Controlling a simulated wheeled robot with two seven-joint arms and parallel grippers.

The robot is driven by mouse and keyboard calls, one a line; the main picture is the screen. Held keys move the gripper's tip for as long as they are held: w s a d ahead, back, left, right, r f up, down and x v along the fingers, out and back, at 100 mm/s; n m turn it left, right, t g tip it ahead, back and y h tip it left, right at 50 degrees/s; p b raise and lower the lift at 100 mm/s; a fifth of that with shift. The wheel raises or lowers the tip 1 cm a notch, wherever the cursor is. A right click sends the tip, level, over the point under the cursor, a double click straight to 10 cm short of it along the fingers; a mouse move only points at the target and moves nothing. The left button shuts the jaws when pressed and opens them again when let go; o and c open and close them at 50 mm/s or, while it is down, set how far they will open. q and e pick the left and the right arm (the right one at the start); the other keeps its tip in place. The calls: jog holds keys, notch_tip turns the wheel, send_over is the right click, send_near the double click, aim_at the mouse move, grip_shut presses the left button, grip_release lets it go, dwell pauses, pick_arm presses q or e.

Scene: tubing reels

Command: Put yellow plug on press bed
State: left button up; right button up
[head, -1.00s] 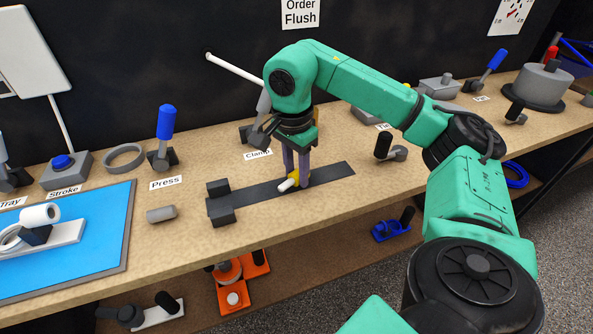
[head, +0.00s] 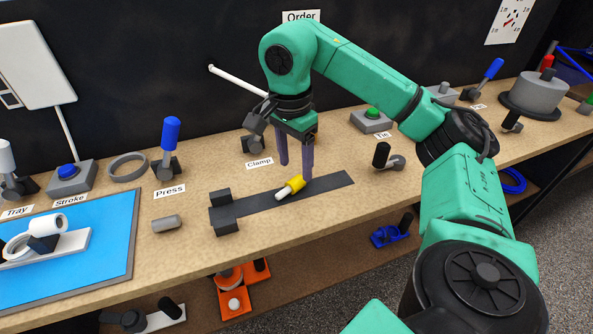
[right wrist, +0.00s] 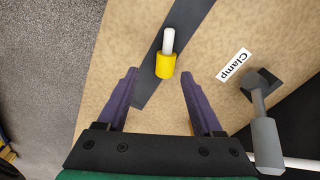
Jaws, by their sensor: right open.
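The yellow plug (head: 296,183), with a white stem, lies on its side on the dark press bed strip (head: 325,186). It also shows in the right wrist view (right wrist: 165,66), lying on the dark strip (right wrist: 187,28) ahead of the fingers. My right gripper (head: 295,170) is open and empty, its two purple fingers above and behind the plug and apart from it. In the right wrist view the open fingers (right wrist: 158,75) stand either side of the plug's line with clear gaps. My left gripper is not in view.
Dark blocks (head: 222,212) stand at the strip's left end. A grey cylinder (head: 166,223) lies left of them. The Clamp lever (head: 253,143) stands behind, the Press lever (head: 168,145) at left. A blue tray mat (head: 100,235) lies at far left. A black-handled lever (head: 385,158) is at right.

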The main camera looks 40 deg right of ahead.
aim_at(294, 186)
pick_arm(q)
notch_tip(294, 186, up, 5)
jog(key=p, duration=0.3)
pick_arm(e)
notch_tip(294, 186, up, 6)
jog(key=shift+a+r, duration=0.15)
